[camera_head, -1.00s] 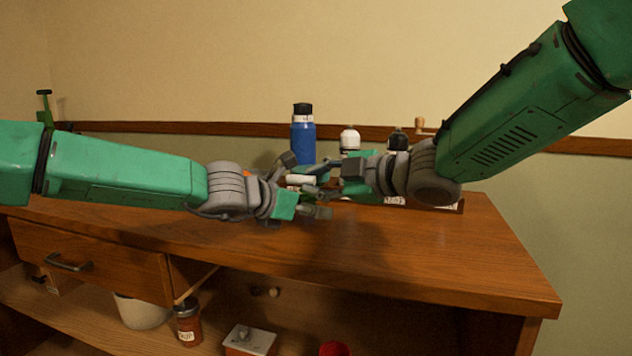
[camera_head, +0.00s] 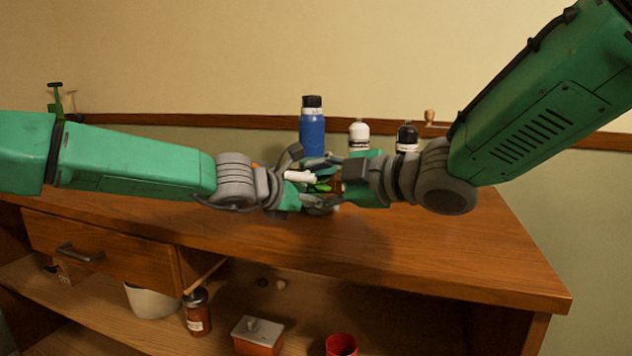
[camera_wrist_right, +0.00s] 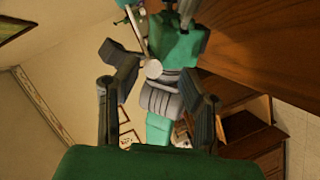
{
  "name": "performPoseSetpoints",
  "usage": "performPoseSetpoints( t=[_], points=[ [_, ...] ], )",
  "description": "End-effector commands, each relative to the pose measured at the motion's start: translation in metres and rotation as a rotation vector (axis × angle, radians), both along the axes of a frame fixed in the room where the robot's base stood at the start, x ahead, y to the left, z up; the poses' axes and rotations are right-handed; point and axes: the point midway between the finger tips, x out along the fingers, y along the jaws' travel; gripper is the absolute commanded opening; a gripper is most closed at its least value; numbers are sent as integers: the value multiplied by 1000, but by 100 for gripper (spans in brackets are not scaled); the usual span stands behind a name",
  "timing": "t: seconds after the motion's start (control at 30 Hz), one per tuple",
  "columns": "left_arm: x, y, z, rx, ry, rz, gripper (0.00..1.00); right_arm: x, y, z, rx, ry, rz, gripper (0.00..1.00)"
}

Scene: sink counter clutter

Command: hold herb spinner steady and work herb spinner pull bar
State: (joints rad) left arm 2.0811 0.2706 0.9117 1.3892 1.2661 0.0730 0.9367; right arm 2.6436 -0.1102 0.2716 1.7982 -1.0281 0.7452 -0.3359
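The herb spinner shows only in part between my two grippers in the head view. A white bar (camera_head: 300,176), which looks like its pull bar, and a small green part (camera_head: 324,186) are visible there; the rest is hidden. My left gripper (camera_head: 292,182) is right beside it; whether its fingers are closed on the body is hidden. My right gripper (camera_wrist_right: 157,85) has its fingers spread apart in the right wrist view. A pale round end (camera_wrist_right: 153,69) shows between those fingers, and I cannot tell whether they touch it.
A blue bottle (camera_head: 312,135), a white-capped bottle (camera_head: 359,135) and a dark-capped bottle (camera_head: 407,138) stand behind the grippers. The front right of the wooden counter (camera_head: 450,245) is clear. A jar (camera_head: 197,312), a lidded box (camera_head: 258,337) and a red cup (camera_head: 341,345) are below.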

Motion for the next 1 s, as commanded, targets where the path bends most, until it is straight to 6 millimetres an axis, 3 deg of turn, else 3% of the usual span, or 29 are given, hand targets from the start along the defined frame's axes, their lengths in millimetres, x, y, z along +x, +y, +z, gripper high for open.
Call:
performPoseSetpoints(
  t=[0.27,0.7,1.0],
  points=[
    [-2,-2,-2,2,2,-6,24,-8,-15,5,1,-1,-5,36],
    [-2,-3,-2,2,3,-7,24,-58,-81,22,1,0,-2,36],
    [-2,-3,-2,2,3,-7,24,-68,-94,24,0,1,0,36]
  ],
)
